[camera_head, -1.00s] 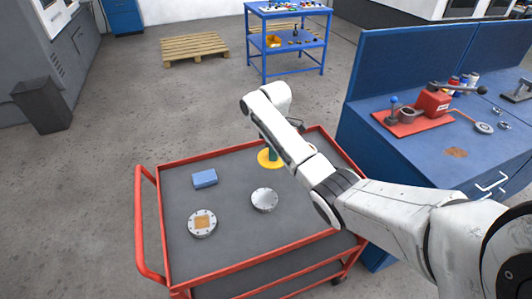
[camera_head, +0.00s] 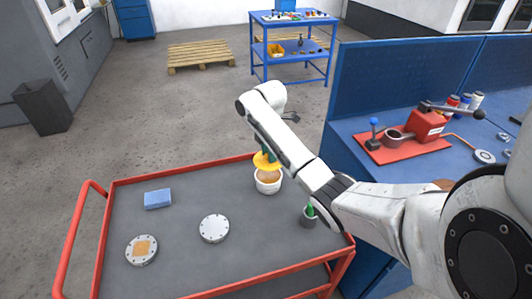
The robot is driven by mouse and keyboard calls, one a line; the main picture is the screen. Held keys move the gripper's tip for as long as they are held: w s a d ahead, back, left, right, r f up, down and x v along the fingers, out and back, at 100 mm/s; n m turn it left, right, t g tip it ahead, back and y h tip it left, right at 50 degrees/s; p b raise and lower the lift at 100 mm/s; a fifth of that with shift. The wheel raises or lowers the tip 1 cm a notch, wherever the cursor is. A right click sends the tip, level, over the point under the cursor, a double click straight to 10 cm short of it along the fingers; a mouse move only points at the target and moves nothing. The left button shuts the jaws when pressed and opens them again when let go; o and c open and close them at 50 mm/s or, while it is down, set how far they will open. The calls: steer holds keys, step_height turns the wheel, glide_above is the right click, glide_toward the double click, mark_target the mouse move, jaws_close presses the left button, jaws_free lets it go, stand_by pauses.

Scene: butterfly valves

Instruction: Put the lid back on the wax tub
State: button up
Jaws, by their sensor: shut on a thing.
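The wax tub (camera_head: 268,185) is a small white pot near the far right of the red cart's top. Its mouth is uncovered toward me and shows orange-brown wax. The yellow lid (camera_head: 266,163) is a round disc above the tub's far side, apart from its near rim. My gripper (camera_head: 267,153) is shut on the lid from above. The fingers are small and partly hidden behind my arm. I cannot tell whether the lid touches the tub's far rim.
A blue workbench (camera_head: 352,122) stands close on the right.

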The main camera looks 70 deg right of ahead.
steer(key=shift+f+b, duration=2.2)
steer(key=shift+f, duration=0.05)
steer(key=shift+f+b, duration=0.3)
steer(key=shift+f, duration=0.55)
steer(key=shift+p, duration=0.6)
steer(key=shift+f+p, duration=0.15)
steer(key=shift+p, duration=0.35)
stand_by(0.5)
steer(key=o, duration=1.6)
steer(key=shift+r+p, duration=3.4)
steer(key=shift+r, duration=0.15)
